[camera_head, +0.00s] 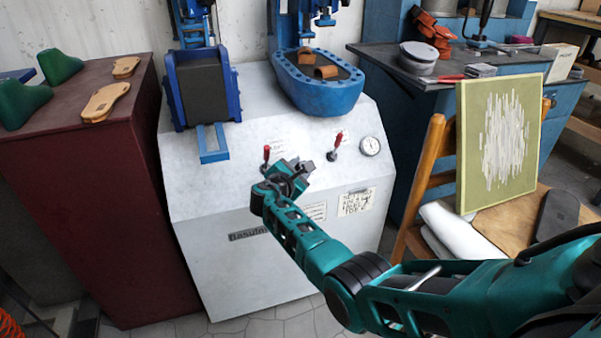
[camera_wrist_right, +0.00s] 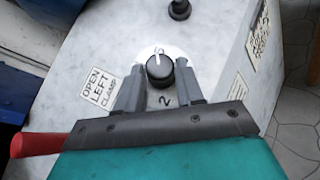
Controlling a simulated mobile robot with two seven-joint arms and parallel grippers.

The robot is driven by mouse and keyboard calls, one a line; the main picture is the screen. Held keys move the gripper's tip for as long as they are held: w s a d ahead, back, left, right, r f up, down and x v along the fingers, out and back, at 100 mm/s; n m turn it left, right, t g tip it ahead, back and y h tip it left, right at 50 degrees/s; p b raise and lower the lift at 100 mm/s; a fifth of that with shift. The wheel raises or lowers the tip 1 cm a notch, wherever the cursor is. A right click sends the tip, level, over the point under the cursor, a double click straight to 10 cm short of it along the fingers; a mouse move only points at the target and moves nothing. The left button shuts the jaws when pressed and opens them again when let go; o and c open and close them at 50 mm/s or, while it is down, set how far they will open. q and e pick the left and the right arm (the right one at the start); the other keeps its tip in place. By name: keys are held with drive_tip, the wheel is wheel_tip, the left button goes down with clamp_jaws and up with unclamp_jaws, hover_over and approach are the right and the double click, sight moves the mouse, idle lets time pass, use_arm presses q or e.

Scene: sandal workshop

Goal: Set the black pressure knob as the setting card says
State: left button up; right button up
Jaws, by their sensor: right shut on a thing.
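The black pressure knob (camera_wrist_right: 160,70) sits on a white round dial plate on the machine's sloped top. A white mark shows on the knob's far side, and a "2" is printed on the near side. My right gripper (camera_wrist_right: 160,78) is shut on the knob, one finger on each side. In the head view my right gripper (camera_head: 304,170) is over the machine and hides the knob. A handwritten card (camera_head: 356,201) is on the machine's front; its words are too small to read surely. My left gripper is not in view.
The white machine (camera_head: 240,262) carries two red-handled levers (camera_head: 266,153) (camera_head: 336,141) and a round gauge (camera_head: 370,146). One red handle (camera_wrist_right: 36,145) is close beside my right gripper. An "OPEN LEFT CLAMP" label (camera_wrist_right: 100,90) lies left of the knob. A wooden chair (camera_head: 420,185) stands at right.

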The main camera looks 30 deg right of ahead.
sight(300, 167)
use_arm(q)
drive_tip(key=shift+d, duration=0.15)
use_arm(e)
drive_tip(key=shift+m+g, duration=0.3)
drive_tip(key=shift+m, duration=0.1)
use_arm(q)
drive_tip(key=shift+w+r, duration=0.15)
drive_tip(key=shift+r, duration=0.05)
use_arm(e)
drive_tip(key=o, duration=1)
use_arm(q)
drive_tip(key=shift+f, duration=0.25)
use_arm(e)
drive_tip(key=p+v, duration=0.1)
drive_tip(key=v, duration=0.1)
drive_tip(key=p+v, duration=0.1)
drive_tip(key=v, duration=0.1)
drive_tip(key=shift+a+r+p, duration=0.25)
drive_tip(key=shift+r+p, duration=0.05)
drive_tip(key=shift+p, duration=0.05)
use_arm(q)
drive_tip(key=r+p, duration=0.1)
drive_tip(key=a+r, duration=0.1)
drive_tip(key=p, duration=0.1)
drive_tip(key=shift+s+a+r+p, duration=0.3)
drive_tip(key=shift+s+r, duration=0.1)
use_arm(e)
drive_tip(key=v, duration=0.8)
drive_tip(key=shift+s+a+f, duration=0.1)
drive_tip(key=shift+a, duration=0.1)
